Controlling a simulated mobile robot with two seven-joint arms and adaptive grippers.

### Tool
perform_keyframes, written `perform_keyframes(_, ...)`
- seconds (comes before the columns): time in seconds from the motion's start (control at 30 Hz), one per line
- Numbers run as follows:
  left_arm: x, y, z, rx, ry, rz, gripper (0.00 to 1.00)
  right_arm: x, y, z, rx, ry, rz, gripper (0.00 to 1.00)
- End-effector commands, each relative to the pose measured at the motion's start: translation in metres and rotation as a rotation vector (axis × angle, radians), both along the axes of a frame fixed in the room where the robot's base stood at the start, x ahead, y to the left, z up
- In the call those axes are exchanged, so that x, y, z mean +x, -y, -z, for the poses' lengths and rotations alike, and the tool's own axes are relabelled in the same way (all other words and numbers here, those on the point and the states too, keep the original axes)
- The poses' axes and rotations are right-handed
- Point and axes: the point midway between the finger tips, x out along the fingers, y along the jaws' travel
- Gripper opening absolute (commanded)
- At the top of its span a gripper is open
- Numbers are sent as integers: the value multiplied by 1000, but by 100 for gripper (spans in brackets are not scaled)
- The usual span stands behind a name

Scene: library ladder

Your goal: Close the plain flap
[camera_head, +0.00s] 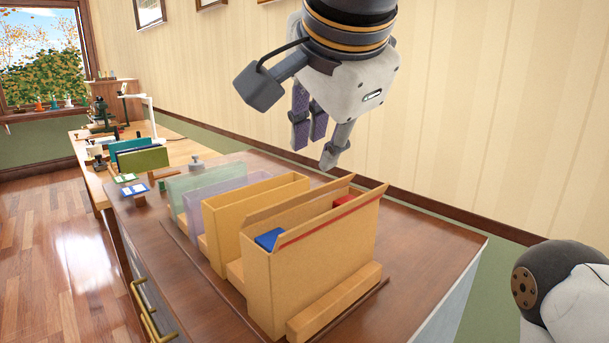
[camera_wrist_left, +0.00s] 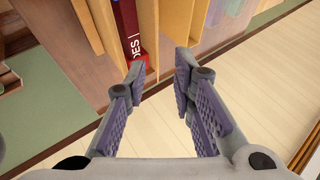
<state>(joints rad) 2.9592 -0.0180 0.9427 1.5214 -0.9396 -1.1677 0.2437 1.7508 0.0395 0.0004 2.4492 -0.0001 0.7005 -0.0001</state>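A tan open-top box (camera_head: 320,258) stands at the front of the row on the brown cabinet. Its near upper edge carries a red-striped flap (camera_head: 330,220). The plain flap (camera_head: 298,205), without a stripe, stands up on the far side, leaning outward. A blue item (camera_head: 270,238) and a red item (camera_head: 344,201) show inside between the flaps. My left gripper (camera_head: 315,148) hangs above and behind the box, open and empty, not touching it. In the left wrist view its fingers (camera_wrist_left: 160,70) are spread, with a red lettered spine (camera_wrist_left: 133,35) beyond them. My right gripper is out of view.
A second tan box (camera_head: 255,205), a lilac holder (camera_head: 213,205) and a green translucent holder (camera_head: 203,176) stand close behind. A wooden bar (camera_head: 335,303) lies in front. The striped wall (camera_head: 480,110) is behind the cabinet; its top (camera_head: 425,245) is clear at the right.

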Motion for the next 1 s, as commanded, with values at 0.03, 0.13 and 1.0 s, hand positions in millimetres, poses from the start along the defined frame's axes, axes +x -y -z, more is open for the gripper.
perform_keyframes(0.03, 0, 0, -1, 2, 5, -1, 23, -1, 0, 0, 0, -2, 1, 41)
perform_keyframes(0.13, 9, -2, 10, 4, 1, -2, 23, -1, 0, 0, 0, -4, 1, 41)
perform_keyframes(1.0, 78, -13, 90, 1, 1, -2, 7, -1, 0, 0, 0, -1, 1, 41)
